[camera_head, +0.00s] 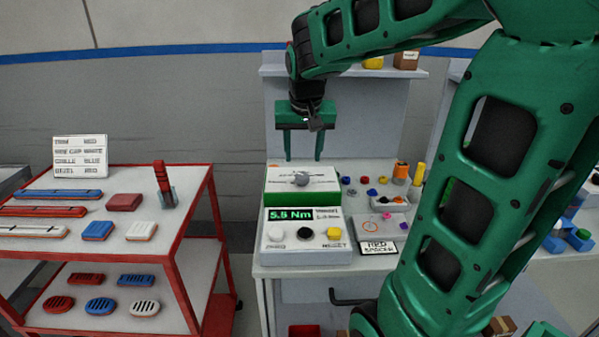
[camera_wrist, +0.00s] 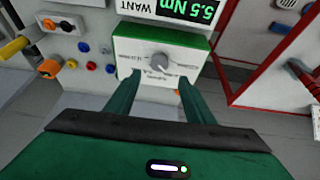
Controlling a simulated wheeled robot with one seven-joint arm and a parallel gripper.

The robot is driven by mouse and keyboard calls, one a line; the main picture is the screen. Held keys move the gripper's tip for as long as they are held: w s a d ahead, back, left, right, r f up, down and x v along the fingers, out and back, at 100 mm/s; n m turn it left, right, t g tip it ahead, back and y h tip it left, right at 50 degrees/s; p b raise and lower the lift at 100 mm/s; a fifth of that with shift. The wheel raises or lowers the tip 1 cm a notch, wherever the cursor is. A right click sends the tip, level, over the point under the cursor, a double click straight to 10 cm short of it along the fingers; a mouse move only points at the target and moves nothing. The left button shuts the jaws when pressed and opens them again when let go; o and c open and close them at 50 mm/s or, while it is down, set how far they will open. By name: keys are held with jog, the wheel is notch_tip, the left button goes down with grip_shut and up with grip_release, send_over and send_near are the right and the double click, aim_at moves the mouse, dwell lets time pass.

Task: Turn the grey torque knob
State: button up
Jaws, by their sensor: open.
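The grey torque knob (camera_head: 300,178) sits on the white top of a green box (camera_head: 270,196) on the workbench. It also shows in the wrist view (camera_wrist: 160,62), with a small pointer and printed marks around it. A display (camera_head: 289,214) in front of the box reads 5.5 Nm in green. My gripper (camera_head: 303,158) points down above and slightly behind the knob, apart from it. Its two fingers (camera_wrist: 157,82) are spread wide and hold nothing. In the wrist view the knob appears beyond the fingertips, between their lines.
White, black and yellow buttons (camera_head: 305,233) sit below the display. Small coloured parts, a tray (camera_head: 385,228) and a "RED SPACER" card (camera_head: 378,248) lie to the right. A red cart (camera_head: 180,232) with coloured parts stands to the left. A shelf (camera_head: 340,71) runs behind my gripper.

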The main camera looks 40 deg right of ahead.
aim_at(302, 175)
jog(key=x, duration=0.8)
jog(key=shift+f, duration=0.35)
jog(key=c, duration=1.1)
